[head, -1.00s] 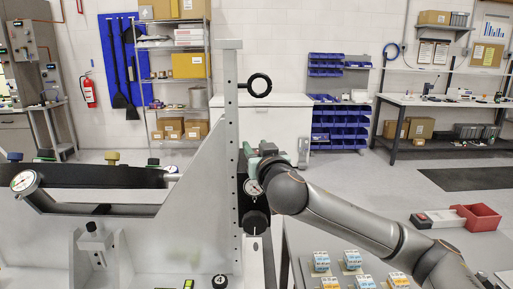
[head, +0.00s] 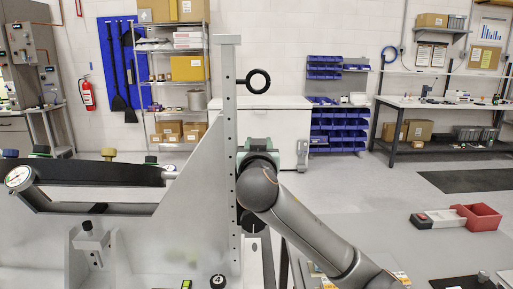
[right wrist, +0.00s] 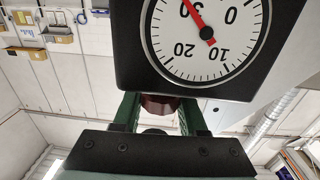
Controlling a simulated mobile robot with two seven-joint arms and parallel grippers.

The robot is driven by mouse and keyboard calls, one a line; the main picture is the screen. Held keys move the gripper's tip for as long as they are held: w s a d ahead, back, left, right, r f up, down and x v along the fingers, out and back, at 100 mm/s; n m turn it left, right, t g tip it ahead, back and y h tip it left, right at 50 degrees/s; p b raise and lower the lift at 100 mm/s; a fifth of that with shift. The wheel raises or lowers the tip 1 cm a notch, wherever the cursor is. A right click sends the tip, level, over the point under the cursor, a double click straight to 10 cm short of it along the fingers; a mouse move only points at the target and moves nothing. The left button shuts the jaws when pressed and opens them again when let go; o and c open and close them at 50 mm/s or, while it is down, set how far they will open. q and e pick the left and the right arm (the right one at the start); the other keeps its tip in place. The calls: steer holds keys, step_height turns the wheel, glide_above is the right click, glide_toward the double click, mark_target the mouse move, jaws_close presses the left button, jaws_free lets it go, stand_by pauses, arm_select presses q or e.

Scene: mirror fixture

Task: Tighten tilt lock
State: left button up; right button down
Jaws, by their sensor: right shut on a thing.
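The grey mirror fixture (head: 170,240) fills the left and middle of the head view, with an upright drilled post (head: 230,120). My right gripper (head: 258,148) is close to the post's right side; its fingertips are hidden there. In the right wrist view its green fingers (right wrist: 160,112) are shut on a dark reddish-brown round knob (right wrist: 160,104), only partly visible. Just beyond is a black-housed dial gauge (right wrist: 205,55), upside down in this view, with a red needle. Which part is the tilt lock I cannot tell. My left gripper is not in view.
A black ring (head: 259,81) juts right from the post. A black knob (head: 251,221) is partly behind my right arm; another marked 4 (head: 218,281) sits low. A round gauge (head: 19,177) is at far left.

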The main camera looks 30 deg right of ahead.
steer(key=shift+s+d+m+g+h, duration=0.1)
steer(key=shift+m+g+h, duration=0.4)
steer(key=shift+h, duration=0.15)
steer(key=shift+s+d+m+g+h, duration=0.1)
steer(key=shift+m+g+h, duration=0.4)
steer(key=shift+h, duration=0.15)
steer(key=shift+r, duration=0.1)
steer(key=c, duration=0.7)
jaws_free()
steer(key=shift+c, duration=0.2)
steer(key=b+v, duration=0.2)
steer(key=v, duration=1)
steer(key=shift+s+b, duration=0.25)
steer(key=shift+b, duration=0.1)
steer(key=shift+a, duration=0.1)
